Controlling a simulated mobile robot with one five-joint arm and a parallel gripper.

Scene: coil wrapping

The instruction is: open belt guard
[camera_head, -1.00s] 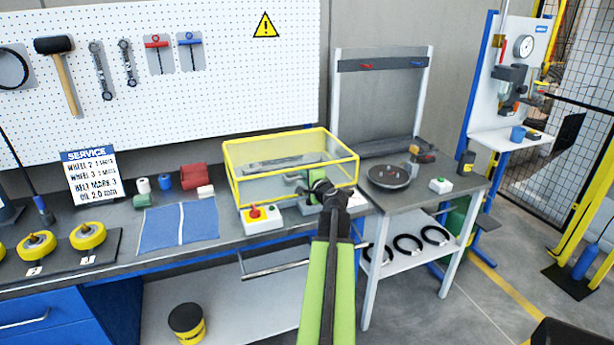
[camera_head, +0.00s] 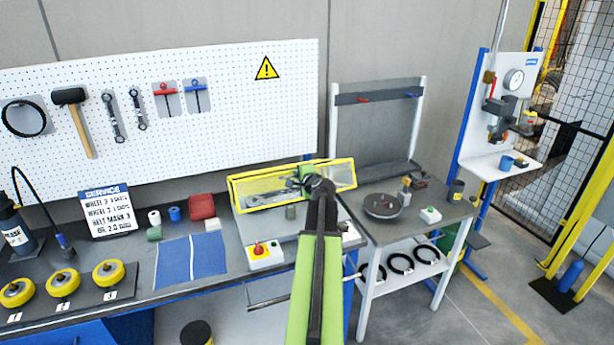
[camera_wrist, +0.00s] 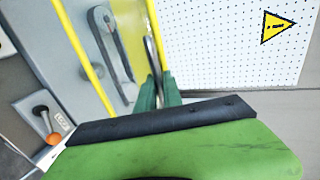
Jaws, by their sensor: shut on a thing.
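The belt guard (camera_head: 262,188), a clear box with a yellow frame, is tilted up at the back of the bench in the head view. The grey base (camera_head: 278,225) below its front is uncovered. My gripper (camera_head: 307,178) is at the guard's raised part, shut on it; my arm hides part of the frame. In the wrist view, the green fingers of my gripper (camera_wrist: 160,92) are close together at the guard's yellow bar (camera_wrist: 154,40). The exact contact is partly hidden. A dark belt-like loop (camera_wrist: 110,55) shows behind the guard's frame.
A control box with a red knob (camera_head: 259,251) stands in front of the base. A blue mat (camera_head: 190,262) lies to the left. A side table (camera_head: 375,230) with a round dark plate (camera_head: 383,204) stands to the right. The pegboard (camera_head: 225,115) is behind.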

